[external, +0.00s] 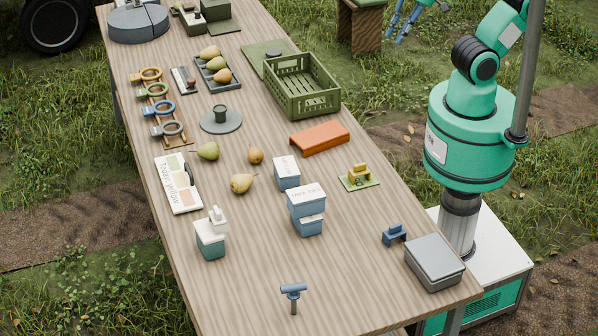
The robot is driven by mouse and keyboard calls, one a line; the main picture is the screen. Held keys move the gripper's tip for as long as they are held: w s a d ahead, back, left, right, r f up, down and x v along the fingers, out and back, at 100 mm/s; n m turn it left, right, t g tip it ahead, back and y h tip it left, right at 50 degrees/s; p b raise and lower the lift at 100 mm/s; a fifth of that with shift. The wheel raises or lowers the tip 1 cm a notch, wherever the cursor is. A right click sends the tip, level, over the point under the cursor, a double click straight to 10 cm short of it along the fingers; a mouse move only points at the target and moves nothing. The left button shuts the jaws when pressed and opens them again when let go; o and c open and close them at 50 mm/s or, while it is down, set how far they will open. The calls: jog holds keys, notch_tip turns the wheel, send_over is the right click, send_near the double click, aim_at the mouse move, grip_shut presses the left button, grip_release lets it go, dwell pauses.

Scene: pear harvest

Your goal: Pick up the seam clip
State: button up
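No label marks the seam clip. A small dark blue clip-shaped piece (394,235) stands on the table's right side, left of the grey lidded box. A yellow piece (358,174) on a small green mat is another clip-like thing, so I cannot tell for sure which is the seam clip. My gripper (398,33) is at the top edge of the picture, beyond the table's right edge and far from both. Its blue fingers look apart and empty. The picture's top edge cuts off part of my arm.
The grey lidded box (434,261) sits at the table's near right corner. Blue-and-white boxes (306,208), an orange block (320,138), a green crate (301,88) and pears (241,183) stand across the table. A blue T-shaped tool (293,291) stands near the front.

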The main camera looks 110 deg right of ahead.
aim_at(218, 218)
jog(key=w+a+r+m+g+p, duration=0.1)
jog(key=w+a+r+m+p, duration=0.2)
jog(key=w, duration=1)
jog(key=w+r+m+g+p, duration=0.1)
jog(key=w+r+m+p, duration=0.25)
jog(key=w, duration=1.05)
jog(key=w+a+f+m+g+y+p, duration=0.1)
jog(key=w+a+f+m+p, duration=0.15)
jog(key=w, duration=0.55)
jog(key=w+a+f+m+p, duration=0.1)
jog(key=w+f+m, duration=0.15)
jog(key=w, duration=0.65)
jog(key=w+a+f+m+g+p, duration=0.1)
jog(key=w+a+f+m+p, duration=0.2)
jog(key=w+f, duration=0.5)
jog(key=w+a+f+m+g+p, duration=0.1)
jog(key=w+a+f+m+p, duration=0.1)
jog(key=w+f, duration=0.7)
notch_tip(218, 218, down, 8)
jog(key=shift+a+f+m+g+p, duration=0.2)
jog(key=shift+a+m+g+p, duration=0.1)
jog(key=shift+a+m+p, duration=0.25)
jog(key=shift+d+f, duration=0.1)
jog(key=shift+d, duration=0.05)
